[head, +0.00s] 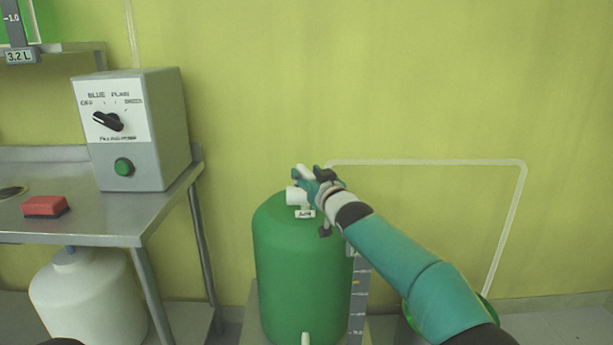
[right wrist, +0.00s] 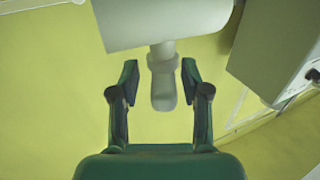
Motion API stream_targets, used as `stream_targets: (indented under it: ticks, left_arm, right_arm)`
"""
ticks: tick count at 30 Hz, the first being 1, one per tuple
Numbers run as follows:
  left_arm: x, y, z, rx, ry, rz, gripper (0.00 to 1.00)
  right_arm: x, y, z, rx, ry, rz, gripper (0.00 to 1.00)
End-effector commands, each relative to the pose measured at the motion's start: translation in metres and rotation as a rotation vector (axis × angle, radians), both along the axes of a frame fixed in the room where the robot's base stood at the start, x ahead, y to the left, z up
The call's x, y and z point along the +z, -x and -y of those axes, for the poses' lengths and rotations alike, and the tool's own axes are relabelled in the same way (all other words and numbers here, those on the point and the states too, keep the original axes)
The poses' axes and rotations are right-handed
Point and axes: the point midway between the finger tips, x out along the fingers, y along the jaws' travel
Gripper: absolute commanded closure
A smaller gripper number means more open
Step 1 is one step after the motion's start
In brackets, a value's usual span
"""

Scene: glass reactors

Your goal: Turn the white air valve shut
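The white air valve (head: 295,196) sits on top of the green tank (head: 300,265), above a small label (head: 305,214) that seems to read AIR. My right gripper (head: 314,180) is at the valve and partly covers it in the head view. In the right wrist view the white valve body (right wrist: 165,22) is at the top, with its stem and handle (right wrist: 163,88) pointing down the picture. My right gripper (right wrist: 160,76) is open, with one finger on each side of the handle and a gap on both sides. My left gripper is not in view.
A grey control box (head: 150,130) with a black knob and green button stands on the metal table (head: 120,222) at left, near a red block (head: 45,206). A white container (head: 85,295) is below. A pale tube (head: 430,162) runs along the wall behind my right arm.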

Motion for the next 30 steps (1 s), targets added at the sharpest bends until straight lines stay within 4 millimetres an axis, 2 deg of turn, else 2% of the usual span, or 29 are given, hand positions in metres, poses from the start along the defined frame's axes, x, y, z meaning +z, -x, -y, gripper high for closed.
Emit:
stream_targets:
  ticks: [14, 22, 30]
  left_arm:
    - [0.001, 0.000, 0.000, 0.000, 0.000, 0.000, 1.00]
    - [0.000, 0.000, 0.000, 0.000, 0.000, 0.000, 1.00]
    - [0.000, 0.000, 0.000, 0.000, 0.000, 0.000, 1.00]
  right_arm:
    - [0.001, 0.007, -0.001, 0.009, -0.002, 0.001, 0.52]
    - [0.001, 0.032, 0.011, 0.002, -0.003, 0.001, 0.52]
    - [0.000, 0.071, 0.027, 0.002, 0.000, 0.000, 0.52]
